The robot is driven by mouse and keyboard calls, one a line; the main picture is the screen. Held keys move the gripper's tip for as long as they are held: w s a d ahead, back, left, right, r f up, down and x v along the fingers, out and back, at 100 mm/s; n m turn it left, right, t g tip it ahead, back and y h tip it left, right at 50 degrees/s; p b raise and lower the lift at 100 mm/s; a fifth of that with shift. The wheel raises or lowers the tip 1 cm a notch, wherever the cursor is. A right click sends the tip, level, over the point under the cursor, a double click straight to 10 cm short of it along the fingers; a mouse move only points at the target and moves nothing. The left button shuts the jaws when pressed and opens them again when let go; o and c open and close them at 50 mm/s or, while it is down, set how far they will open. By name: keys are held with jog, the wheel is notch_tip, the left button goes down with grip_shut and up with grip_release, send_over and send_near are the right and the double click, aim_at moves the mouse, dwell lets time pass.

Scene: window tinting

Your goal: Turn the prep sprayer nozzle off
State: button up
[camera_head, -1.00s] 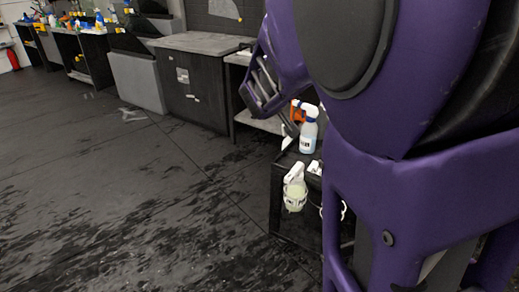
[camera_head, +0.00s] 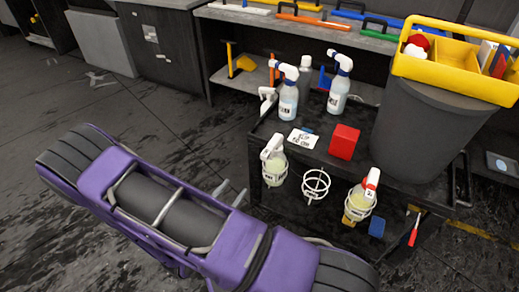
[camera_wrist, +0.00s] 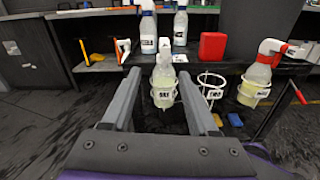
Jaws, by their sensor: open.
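Two spray bottles hang in wire rings on the front of a black cart. The left one (camera_head: 272,170) has a white head and pale liquid; it also shows in the wrist view (camera_wrist: 163,78). The right one (camera_head: 360,198) has a red and white head (camera_wrist: 267,48). Two more bottles with blue and white heads, the left (camera_head: 288,98) and the right (camera_head: 338,95), stand on the cart top. Labels are too small to tell which is prep. My gripper (camera_wrist: 158,78) is open and empty, its fingers pointing towards the left hanging bottle. Nozzle settings cannot be made out.
An empty ring (camera_head: 315,184) hangs between the two hanging bottles. A red block (camera_head: 344,142) and white card (camera_head: 302,139) lie on the cart top. A grey bin with a yellow caddy (camera_head: 450,77) stands right. The floor at left is clear.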

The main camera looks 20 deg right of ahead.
aim_at(263, 158)
jog(key=shift+n, duration=0.6)
jog(key=x, duration=1.1)
jog(key=s+f+b+x, duration=0.1)
jog(key=x, duration=0.4)
jog(key=shift+w+d, duration=0.3)
jog(key=shift+d, duration=0.35)
grip_shut()
